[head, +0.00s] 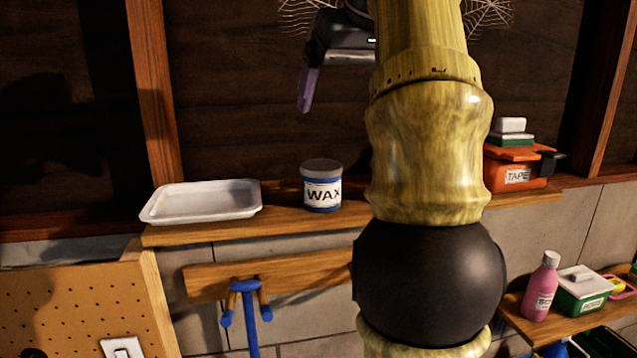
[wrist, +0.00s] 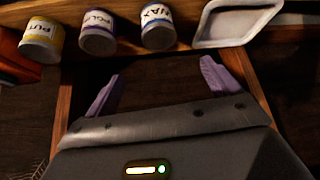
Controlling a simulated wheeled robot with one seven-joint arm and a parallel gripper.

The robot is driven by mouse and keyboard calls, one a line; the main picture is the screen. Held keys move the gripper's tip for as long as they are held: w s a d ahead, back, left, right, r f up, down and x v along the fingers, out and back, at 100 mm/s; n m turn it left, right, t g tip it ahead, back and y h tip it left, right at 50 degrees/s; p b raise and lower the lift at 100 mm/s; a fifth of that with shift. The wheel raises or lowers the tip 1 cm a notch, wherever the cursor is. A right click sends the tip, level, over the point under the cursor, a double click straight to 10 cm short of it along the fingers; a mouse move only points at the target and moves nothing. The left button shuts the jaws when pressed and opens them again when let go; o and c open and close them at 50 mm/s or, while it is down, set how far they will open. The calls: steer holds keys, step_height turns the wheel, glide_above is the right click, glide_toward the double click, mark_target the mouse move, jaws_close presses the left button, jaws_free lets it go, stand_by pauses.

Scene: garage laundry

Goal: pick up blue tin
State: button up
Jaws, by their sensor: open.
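The blue tin (head: 322,187) is a blue and white can with a grey lid and the word WAX. It stands upright on the wooden shelf, right of a white tray. In the wrist view the same tin (wrist: 158,27) shows at the top, appearing inverted. My gripper (head: 308,90) is above the shelf, higher than the tin and apart from it; one purple finger shows clearly in the head view. In the wrist view both fingers of my gripper (wrist: 158,72) are spread with nothing between them.
The white tray (head: 200,202) sits left of the tin. A purple-labelled tin (wrist: 97,32) and a yellow-labelled tin (wrist: 43,40) stand beyond it, hidden behind my arm in the head view. An orange toolbox (head: 515,167) is at the shelf's right end.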

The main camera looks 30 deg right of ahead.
steer(key=shift+s, duration=0.15)
steer(key=b, duration=0.2)
glide_toward(322, 165)
steer(key=x, duration=0.6)
steer(key=shift+w+f, duration=0.15)
steer(key=shift+w, duration=0.3)
steer(key=shift+w+d+f, duration=0.1)
steer(key=shift+f, duration=0.25)
steer(key=shift+w, duration=0.1)
steer(key=shift+w+f+p, duration=0.2)
steer(key=shift+f+p, duration=0.35)
steer(key=shift+f, duration=0.35)
steer(key=shift+p+x, duration=0.45)
steer(key=shift+x, duration=1.3)
steer(key=shift+s, duration=0.1)
